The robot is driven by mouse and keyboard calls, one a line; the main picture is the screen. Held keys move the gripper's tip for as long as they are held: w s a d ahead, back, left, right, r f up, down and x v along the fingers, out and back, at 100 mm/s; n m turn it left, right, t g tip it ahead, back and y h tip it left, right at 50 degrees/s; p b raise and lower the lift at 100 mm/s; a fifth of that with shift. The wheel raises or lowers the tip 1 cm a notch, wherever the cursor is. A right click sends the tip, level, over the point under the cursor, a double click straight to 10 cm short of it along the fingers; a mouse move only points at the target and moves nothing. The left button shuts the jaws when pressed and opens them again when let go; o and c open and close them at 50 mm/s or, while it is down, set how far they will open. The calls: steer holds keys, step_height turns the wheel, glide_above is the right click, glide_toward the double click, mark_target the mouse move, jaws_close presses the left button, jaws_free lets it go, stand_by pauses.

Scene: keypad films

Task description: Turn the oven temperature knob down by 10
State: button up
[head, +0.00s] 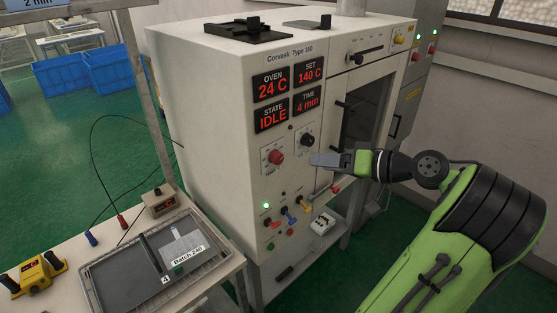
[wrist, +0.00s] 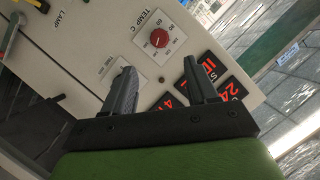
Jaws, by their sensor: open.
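The red temperature knob (head: 276,157) is on the oven's pale front panel, below the displays. It also shows in the wrist view (wrist: 159,38), beside the label "TEMP C" and inside a printed scale. The SET display (head: 310,74) reads 140 C and the OVEN display (head: 270,86) reads 24 C. My gripper (head: 314,160) is in front of the panel, to the right of the red knob in the head view. In the wrist view my gripper (wrist: 159,66) is open and empty, its two fingers apart, with the red knob beyond the gap. No contact with the knob shows.
A black knob (head: 307,139) sits right of the red one, close to my fingers in the picture. Coloured switches (head: 287,215) are lower on the panel. The oven door (head: 362,110) is at the right. A table with a tray (head: 128,265) stands at the left.

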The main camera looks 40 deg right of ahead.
mark_target(280, 159)
steer(key=b+x, duration=0.1)
steer(key=x, duration=1.1)
steer(key=shift+d+f, duration=0.1)
steer(key=shift+c, duration=0.3)
steer(key=c, duration=1)
steer(key=n+b, duration=0.1)
steer(key=h+b, duration=0.1)
steer(key=b, duration=0.1)
steer(key=shift+f+n+b, duration=0.25)
steer(key=shift+n+b, duration=0.05)
steer(key=shift+n, duration=0.1)
steer(key=shift+r+n+h+b, duration=0.15)
steer(key=shift+n+h+b, duration=0.4)
steer(key=shift+b, duration=0.35)
steer(key=shift+r+n+g, duration=0.2)
steer(key=shift+n+g, duration=0.05)
steer(key=shift+g, duration=0.05)
steer(key=o, duration=1.1)
steer(key=shift+c, duration=0.2)
